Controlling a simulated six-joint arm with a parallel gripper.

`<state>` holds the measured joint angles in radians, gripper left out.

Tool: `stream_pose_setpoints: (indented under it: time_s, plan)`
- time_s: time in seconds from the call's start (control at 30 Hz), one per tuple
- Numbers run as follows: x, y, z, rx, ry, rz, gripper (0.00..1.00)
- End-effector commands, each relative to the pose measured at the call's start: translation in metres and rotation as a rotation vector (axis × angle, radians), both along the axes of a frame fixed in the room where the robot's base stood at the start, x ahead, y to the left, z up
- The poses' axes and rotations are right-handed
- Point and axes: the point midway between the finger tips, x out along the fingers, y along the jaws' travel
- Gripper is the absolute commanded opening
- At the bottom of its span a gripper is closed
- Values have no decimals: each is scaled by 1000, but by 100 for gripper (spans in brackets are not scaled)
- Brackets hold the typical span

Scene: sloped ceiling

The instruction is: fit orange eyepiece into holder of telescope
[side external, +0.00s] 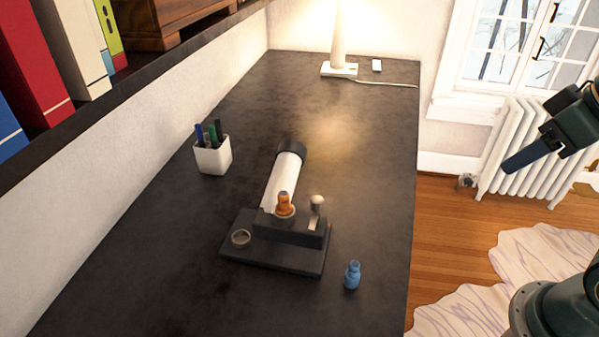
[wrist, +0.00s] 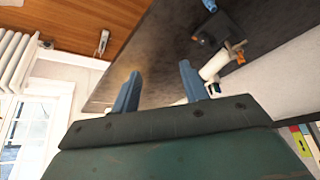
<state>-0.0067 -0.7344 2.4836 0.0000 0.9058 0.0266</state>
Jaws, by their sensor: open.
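The telescope has a white tube (side external: 283,180) with a dark front ring, mounted on a black base (side external: 262,257) on the dark desk. The orange eyepiece (side external: 285,203) stands upright at the near end of the tube; I cannot tell how deep it sits. It also shows as a small orange spot in the wrist view (wrist: 240,58). A blue eyepiece-like piece (side external: 352,275) stands upright on the desk to the right of the base. My gripper (side external: 508,168) is off the desk's right side, far from the telescope. Its blue fingers are apart and empty in the wrist view (wrist: 157,80).
A white pen cup (side external: 212,156) stands left of the tube, a lamp (side external: 338,69) at the back.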

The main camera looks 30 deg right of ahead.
Motion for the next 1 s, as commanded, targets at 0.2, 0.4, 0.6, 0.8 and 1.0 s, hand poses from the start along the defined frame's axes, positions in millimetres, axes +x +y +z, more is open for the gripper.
stream_pose_setpoints:
  time_s: [0.2,0.4,0.6,0.8,1.0]
  plan:
    - [22,8,15,64,40,-91,44]
    - [57,24,34,155,102,-247,44]
    - [96,45,47,236,170,-424,44]
    - [135,72,53,299,236,-608,44]
    - [173,105,51,343,293,-797,44]
